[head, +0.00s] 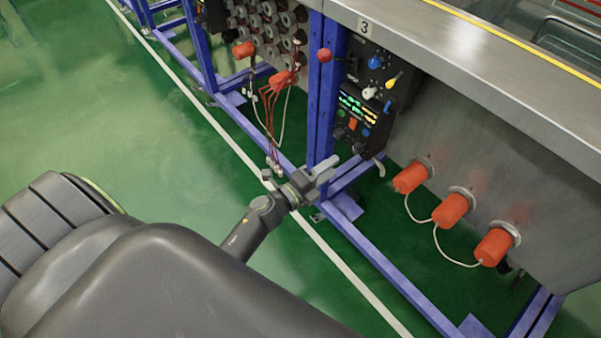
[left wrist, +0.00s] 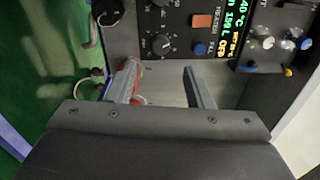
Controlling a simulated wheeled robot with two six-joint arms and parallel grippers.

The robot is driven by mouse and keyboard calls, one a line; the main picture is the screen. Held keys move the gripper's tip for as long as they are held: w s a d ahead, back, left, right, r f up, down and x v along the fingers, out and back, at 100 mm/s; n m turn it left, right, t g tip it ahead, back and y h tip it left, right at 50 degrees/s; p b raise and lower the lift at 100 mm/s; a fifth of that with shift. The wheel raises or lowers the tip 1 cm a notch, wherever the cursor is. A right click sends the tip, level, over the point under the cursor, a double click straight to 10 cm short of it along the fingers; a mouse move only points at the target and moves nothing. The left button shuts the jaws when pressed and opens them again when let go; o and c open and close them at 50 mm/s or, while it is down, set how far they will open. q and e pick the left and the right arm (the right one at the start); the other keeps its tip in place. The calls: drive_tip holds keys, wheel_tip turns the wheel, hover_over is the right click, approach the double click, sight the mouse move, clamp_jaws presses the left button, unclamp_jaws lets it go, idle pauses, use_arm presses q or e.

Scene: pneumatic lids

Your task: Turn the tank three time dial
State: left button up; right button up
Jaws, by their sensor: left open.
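The tank 3 control panel (head: 358,118) is a black box with a lit display, below the "3" plate (head: 364,28). In the left wrist view, a black dial (left wrist: 160,44) with a printed scale sits on the panel, left of a blue button (left wrist: 199,49). A second dark dial (left wrist: 161,3) is partly cut off at the top edge. I cannot read which is the time dial. My left gripper (head: 327,170) is open and empty, just below the panel. In the left wrist view its spread fingers (left wrist: 160,72) point at the panel, apart from the dial.
A blue frame post (head: 325,110) stands left of the panel. Several orange caps (head: 411,178) joined by white cord are on the tank wall to the right. Red tubes (head: 268,108) hang from fittings to the left. Green floor (head: 150,120) lies open at left.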

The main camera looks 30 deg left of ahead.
use_arm(q)
drive_tip(key=v, duration=0.9)
drive_tip(key=shift+s+b, duration=0.25)
drive_tip(key=shift+b, duration=0.05)
use_arm(e)
drive_tip(key=shift+s+r, duration=0.35)
drive_tip(key=shift+r, duration=0.45)
